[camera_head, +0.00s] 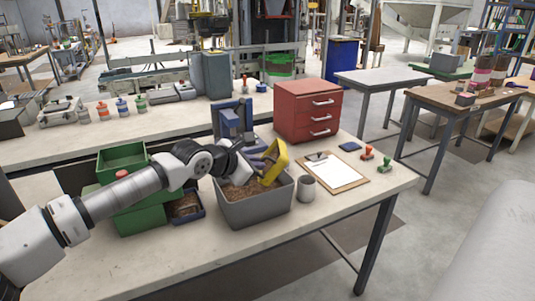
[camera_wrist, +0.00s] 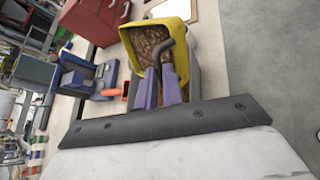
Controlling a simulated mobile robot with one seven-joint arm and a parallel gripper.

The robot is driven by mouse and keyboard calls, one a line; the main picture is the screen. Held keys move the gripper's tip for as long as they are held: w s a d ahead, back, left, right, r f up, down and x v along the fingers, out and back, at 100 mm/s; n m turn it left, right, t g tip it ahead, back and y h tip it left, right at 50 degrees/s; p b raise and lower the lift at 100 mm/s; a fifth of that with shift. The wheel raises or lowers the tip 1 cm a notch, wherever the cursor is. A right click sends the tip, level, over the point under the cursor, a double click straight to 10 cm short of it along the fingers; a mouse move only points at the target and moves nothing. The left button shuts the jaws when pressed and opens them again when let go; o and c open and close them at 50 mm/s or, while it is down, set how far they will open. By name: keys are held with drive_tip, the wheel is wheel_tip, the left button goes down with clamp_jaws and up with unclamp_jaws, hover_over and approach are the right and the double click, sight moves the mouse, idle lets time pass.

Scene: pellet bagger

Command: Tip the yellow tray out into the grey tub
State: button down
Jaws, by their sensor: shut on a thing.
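The yellow tray (camera_head: 275,157) is steeply tilted over the grey tub (camera_head: 257,211), its lower part near or inside the tub's rim. Brown pellets lie in the tub. In the wrist view the yellow tray (camera_wrist: 186,11) is just beyond my gripper (camera_wrist: 165,84), with the dark bent handle between the fingers. Brown pellets show within its yellow rim; I cannot tell whether they lie in the tray or in the tub behind.
A grey cup (camera_head: 306,188) stands close to the tub's right side. A clipboard (camera_head: 332,172) and stamps (camera_head: 366,153) lie further right. Green bins (camera_head: 140,218) and a small blue tray (camera_head: 186,209) are at the left. A red drawer unit (camera_head: 306,110) stands behind.

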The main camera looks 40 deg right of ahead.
drive_tip(key=b, duration=0.1)
drive_tip(key=f+h+b, duration=0.1)
drive_tip(key=shift+w+a+b, duration=0.2)
drive_tip(key=shift+a+b, duration=0.1)
drive_tip(key=shift+a, duration=0.05)
drive_tip(key=a+n+h+b, duration=0.1)
drive_tip(key=h+b, duration=0.1)
drive_tip(key=b, duration=0.2)
drive_tip(key=w+a+f+n+h+b, duration=0.1)
drive_tip(key=n+h+b, duration=0.1)
drive_tip(key=b, duration=0.2)
drive_tip(key=w+a+f+n+h+b, duration=0.1)
drive_tip(key=h+b, duration=0.1)
drive_tip(key=b, duration=0.2)
drive_tip(key=shift+a+f+n+g+b, duration=0.1)
drive_tip(key=shift+n+g+b, duration=0.2)
drive_tip(key=shift+g+b, duration=0.1)
